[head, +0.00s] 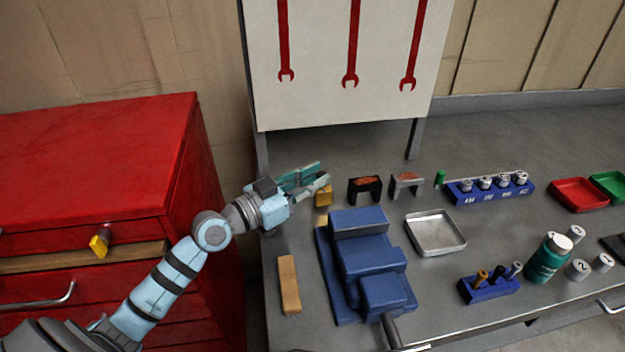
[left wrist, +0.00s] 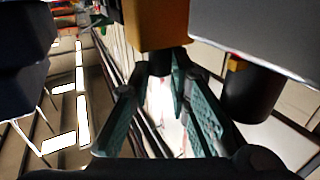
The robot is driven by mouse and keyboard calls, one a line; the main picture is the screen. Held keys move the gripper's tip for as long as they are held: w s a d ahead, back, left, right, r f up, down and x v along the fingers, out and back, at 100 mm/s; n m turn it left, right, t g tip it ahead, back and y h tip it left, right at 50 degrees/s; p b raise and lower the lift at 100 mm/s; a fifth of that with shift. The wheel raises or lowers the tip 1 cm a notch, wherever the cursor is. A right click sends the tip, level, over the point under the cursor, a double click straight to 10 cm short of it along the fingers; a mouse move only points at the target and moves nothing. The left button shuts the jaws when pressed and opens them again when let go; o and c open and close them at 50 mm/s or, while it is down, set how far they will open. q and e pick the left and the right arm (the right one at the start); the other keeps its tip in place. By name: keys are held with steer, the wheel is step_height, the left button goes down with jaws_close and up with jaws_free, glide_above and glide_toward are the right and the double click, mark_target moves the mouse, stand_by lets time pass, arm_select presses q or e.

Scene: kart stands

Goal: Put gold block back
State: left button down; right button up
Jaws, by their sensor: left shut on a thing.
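The gold block (head: 323,197) is at the back left of the grey bench, left of a black block (head: 365,189) and a silver block (head: 407,184). My left gripper (head: 320,182) is shut on the gold block, with its teal fingers reaching in from the left. In the left wrist view, the gold block (left wrist: 162,22) is at the ends of the fingers (left wrist: 160,66). The fingers hide part of the block in the head view. I cannot tell whether it touches the bench. My right gripper is not in view.
A blue stepped vise-like block (head: 368,255) stands in front, with a wooden bar (head: 289,284) to its left. A silver tray (head: 435,232) and a blue rack (head: 490,190) are to the right. A red cabinet (head: 95,160) stands left. A tool board (head: 340,60) rises behind.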

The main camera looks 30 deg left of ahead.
arm_select(q)
steer(key=shift+f, duration=0.2)
steer(key=c, duration=1.5)
jaws_free()
steer(key=shift+r+p, duration=0.45)
steer(key=shift+p, duration=0.25)
steer(key=shift+s+a, duration=0.2)
steer(key=shift+s, duration=0.05)
steer(key=v, duration=0.7)
steer(key=shift+s+r, duration=0.1)
steer(key=shift+r, duration=0.05)
steer(key=p+v, duration=0.2)
steer(key=v, duration=0.1)
steer(key=shift+a+r, duration=0.1)
steer(key=shift+r, duration=0.05)
steer(key=shift+s+a, duration=0.15)
steer(key=shift+s, duration=0.35)
